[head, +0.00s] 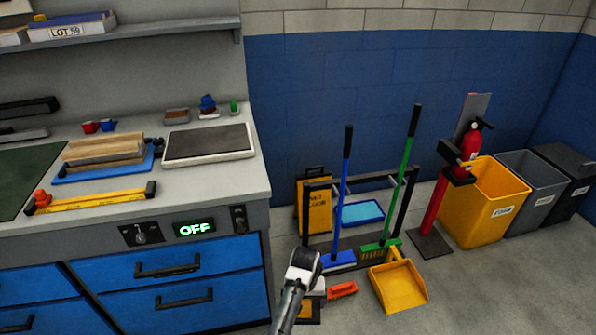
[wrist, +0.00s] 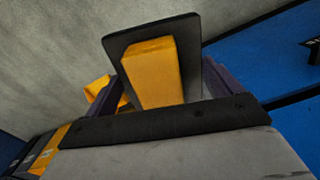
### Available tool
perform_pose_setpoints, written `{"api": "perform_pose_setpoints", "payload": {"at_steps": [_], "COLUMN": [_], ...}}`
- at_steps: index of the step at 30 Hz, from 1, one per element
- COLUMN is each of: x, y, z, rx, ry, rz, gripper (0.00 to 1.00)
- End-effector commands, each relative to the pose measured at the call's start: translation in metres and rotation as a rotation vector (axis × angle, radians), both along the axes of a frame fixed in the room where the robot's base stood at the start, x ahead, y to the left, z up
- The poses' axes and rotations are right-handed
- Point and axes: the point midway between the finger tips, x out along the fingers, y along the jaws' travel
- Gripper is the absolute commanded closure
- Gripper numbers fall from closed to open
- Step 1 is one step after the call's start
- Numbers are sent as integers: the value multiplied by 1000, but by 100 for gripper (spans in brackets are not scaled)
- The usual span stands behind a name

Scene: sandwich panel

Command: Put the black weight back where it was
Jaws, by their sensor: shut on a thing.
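My gripper (wrist: 165,90) is shut on an orange block that stands on a flat dark plate; I take this piece for the black weight (wrist: 150,75). In the wrist view the dark fingers are on both sides of the orange block, and the plate lies beyond them. In the head view my gripper (head: 312,288) is low in front of the workbench, above the floor. A black and orange part of the weight (head: 309,312) shows below it, largely hidden by my arm. Its former place cannot be told from these frames.
The workbench (head: 225,184) at left carries a white-rimmed dark plate (head: 208,143), wooden boards (head: 103,150) and a yellow level (head: 90,200). Floor at front right is clear.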

Motion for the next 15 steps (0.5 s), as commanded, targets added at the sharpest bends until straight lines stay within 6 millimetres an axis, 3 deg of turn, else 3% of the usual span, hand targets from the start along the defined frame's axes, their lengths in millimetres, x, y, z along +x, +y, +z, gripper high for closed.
{"api": "perform_pose_setpoints", "payload": {"at_steps": [15], "x": [-33], "y": [16], "z": [-23], "rx": [-1], "ry": [-4], "rz": [18], "gripper": [80]}}
